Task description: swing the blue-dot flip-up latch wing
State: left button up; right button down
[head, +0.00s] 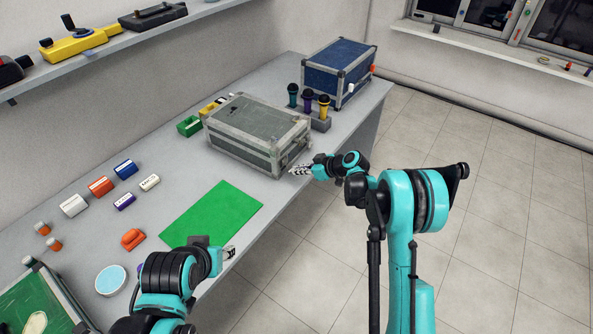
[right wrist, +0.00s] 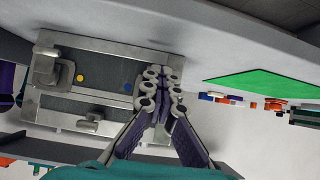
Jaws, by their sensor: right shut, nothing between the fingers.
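The grey case (head: 250,128) stands shut on the bench in the head view. In the right wrist view its latch side (right wrist: 105,72) fills the left, with metal latch parts at the left (right wrist: 46,66) and below (right wrist: 90,123). A blue dot (right wrist: 128,87) sits right of a yellow dot (right wrist: 80,78). My right gripper (right wrist: 162,82) is shut and empty, its fingers just right of the blue dot and covering part of the case. It shows in the head view (head: 299,170) at the case's front corner; I cannot tell if it touches. My left gripper (head: 230,252) is by the bench edge, its opening unclear.
A microphone stand (head: 318,119) and a blue case (head: 338,70) stand behind the grey case. A green mat (head: 212,213) lies in front, with several small coloured blocks to its left. A shelf (head: 120,45) runs along the wall. The floor at right is clear.

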jog(key=shift+s+d+r, duration=0.2)
jog(key=shift+d, duration=0.05)
jog(key=c, duration=2.2)
grip_release()
jog(key=o, duration=0.4)
jog(key=shift+d, duration=0.1)
jog(key=v, duration=1.2)
jog(key=shift+r, duration=0.1)
